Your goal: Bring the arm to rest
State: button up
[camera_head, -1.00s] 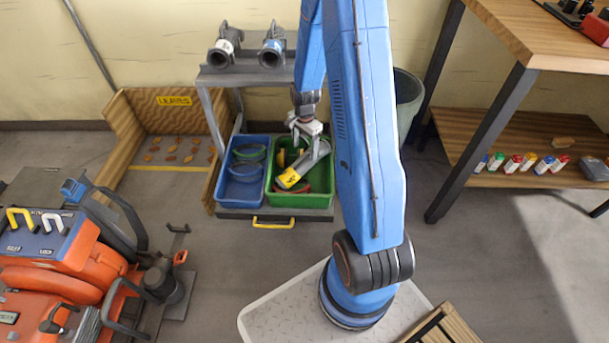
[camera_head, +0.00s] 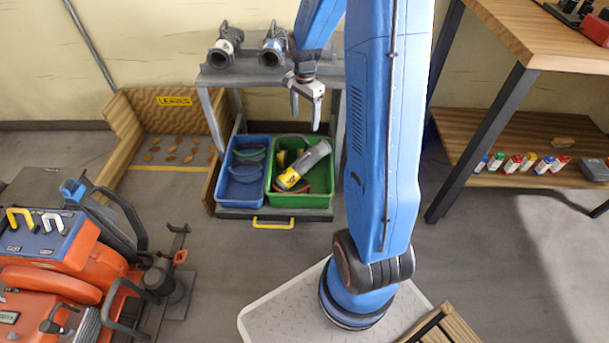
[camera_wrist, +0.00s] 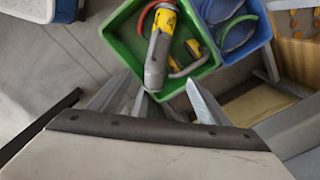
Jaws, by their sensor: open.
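My gripper (camera_head: 306,108) is open and empty, hanging above the back of the green bin in the head view. In the wrist view its spread fingers (camera_wrist: 165,100) point toward the bins with nothing between them. A grey tool with a yellow band (camera_head: 303,165) lies tilted in the green bin (camera_head: 300,200), apart from the gripper. In the wrist view the tool (camera_wrist: 158,48) lies across the green bin (camera_wrist: 127,42), reaching its near edge.
A blue bin (camera_head: 243,192) with curved blue pieces stands left of the green one. A grey stand (camera_head: 250,77) holds two pipe fittings. An orange machine (camera_head: 70,275) is at left. A wooden bench (camera_head: 500,50) is at right. Floor is clear before the bins.

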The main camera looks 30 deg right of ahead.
jog(key=shift+r, duration=0.85)
